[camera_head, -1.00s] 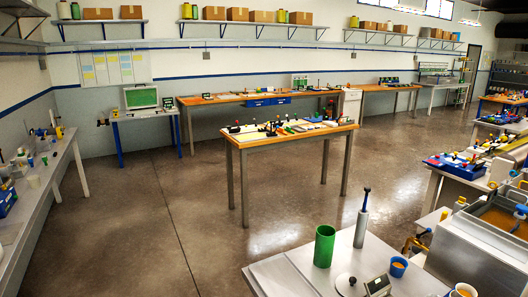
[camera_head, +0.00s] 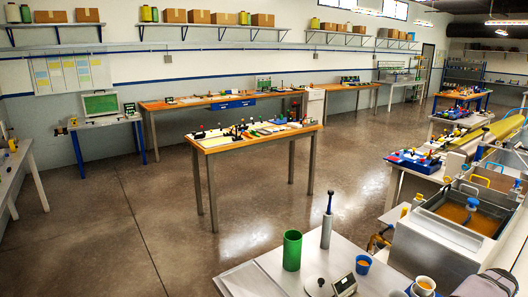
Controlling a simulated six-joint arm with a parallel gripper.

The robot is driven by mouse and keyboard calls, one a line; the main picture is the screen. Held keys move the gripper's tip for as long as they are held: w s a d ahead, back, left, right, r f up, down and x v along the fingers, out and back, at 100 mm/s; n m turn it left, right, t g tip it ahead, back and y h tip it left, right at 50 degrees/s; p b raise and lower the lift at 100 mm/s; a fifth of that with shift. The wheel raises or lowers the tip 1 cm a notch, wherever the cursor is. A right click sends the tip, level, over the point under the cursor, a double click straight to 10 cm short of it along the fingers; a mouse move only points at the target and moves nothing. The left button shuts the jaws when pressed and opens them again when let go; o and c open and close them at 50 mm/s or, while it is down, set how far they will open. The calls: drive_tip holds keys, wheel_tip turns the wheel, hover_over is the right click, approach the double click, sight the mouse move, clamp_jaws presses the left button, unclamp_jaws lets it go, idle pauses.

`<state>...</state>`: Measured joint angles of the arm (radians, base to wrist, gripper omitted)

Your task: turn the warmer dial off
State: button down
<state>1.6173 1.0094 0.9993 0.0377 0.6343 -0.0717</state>
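A metal bath (camera_head: 436,236) with amber liquid inside stands at the right; it looks like the warmer. A blue-knobbed tool (camera_head: 471,205) stands in the liquid. I cannot make out a dial on the bath; its front is seen at an angle and its lower part is partly hidden. My gripper is not in view.
A near bench holds a green cylinder (camera_head: 292,251), a grey blue-handled tool (camera_head: 327,222), a scale (camera_head: 344,284), a blue cup (camera_head: 363,264) and a white cup (camera_head: 424,286). A wooden-topped table (camera_head: 250,142) stands mid-room, with open floor around it.

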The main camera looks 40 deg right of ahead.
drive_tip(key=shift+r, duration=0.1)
drive_tip(key=p, duration=0.2)
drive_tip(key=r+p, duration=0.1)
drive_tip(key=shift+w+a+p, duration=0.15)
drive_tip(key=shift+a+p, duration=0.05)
drive_tip(key=shift+p, duration=0.15)
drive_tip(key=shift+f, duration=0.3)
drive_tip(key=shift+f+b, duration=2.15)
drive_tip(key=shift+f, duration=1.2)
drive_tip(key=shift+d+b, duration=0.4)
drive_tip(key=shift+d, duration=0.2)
drive_tip(key=shift+b, duration=0.75)
